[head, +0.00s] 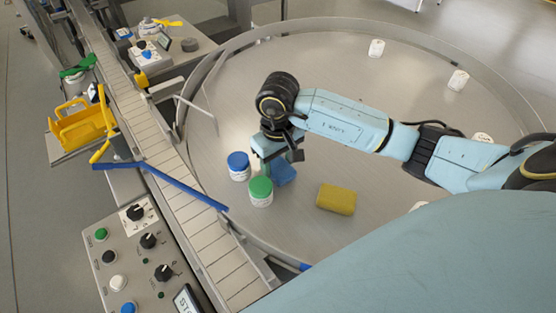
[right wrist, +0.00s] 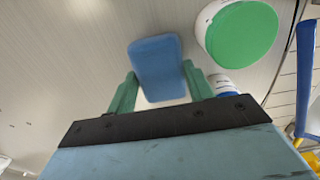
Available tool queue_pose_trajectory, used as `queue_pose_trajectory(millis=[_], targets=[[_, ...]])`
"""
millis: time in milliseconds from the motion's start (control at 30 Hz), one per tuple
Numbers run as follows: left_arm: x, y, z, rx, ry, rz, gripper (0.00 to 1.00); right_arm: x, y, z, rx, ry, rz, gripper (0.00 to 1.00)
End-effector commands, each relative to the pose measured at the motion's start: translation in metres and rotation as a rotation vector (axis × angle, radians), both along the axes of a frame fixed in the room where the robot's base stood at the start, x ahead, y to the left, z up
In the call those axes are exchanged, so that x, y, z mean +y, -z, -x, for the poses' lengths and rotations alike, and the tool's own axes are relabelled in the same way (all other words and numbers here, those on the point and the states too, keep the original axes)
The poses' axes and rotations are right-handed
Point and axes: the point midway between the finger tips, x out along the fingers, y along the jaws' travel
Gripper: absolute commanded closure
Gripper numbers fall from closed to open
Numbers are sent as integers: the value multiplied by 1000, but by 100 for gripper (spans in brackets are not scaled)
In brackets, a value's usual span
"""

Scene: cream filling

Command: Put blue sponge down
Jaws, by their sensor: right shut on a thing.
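The blue sponge (right wrist: 157,68) is between the green fingertips of my right gripper (right wrist: 157,80) in the right wrist view. In the head view the sponge (head: 284,173) shows below my right gripper (head: 279,160), over the round metal table (head: 385,130). My right gripper is shut on the sponge. Whether the sponge touches the table is hard to tell. My left gripper is in neither view.
A green-lidded jar (head: 260,190) and a blue-lidded jar (head: 239,166) stand close beside the sponge. A yellow sponge (head: 336,198) lies to the right. White jars (head: 376,47) stand at the back. A conveyor (head: 190,215) runs along the left.

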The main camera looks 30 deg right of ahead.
Motion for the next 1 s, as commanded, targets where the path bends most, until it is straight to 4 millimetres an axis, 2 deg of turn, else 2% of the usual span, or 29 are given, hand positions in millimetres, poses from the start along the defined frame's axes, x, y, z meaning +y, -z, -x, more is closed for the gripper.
queue_pose_trajectory(millis=[333,367,500,867,1000], targets=[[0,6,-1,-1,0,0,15,0,4,-1,-2,-1,1,70],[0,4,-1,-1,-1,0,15,0,3,0,-1,-1,0,44],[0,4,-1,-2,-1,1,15,0,2,0,-1,-1,0,26],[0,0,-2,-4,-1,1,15,0,-1,0,-1,0,-1,26],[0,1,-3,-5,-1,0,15,0,-19,-2,-7,0,0,26]])
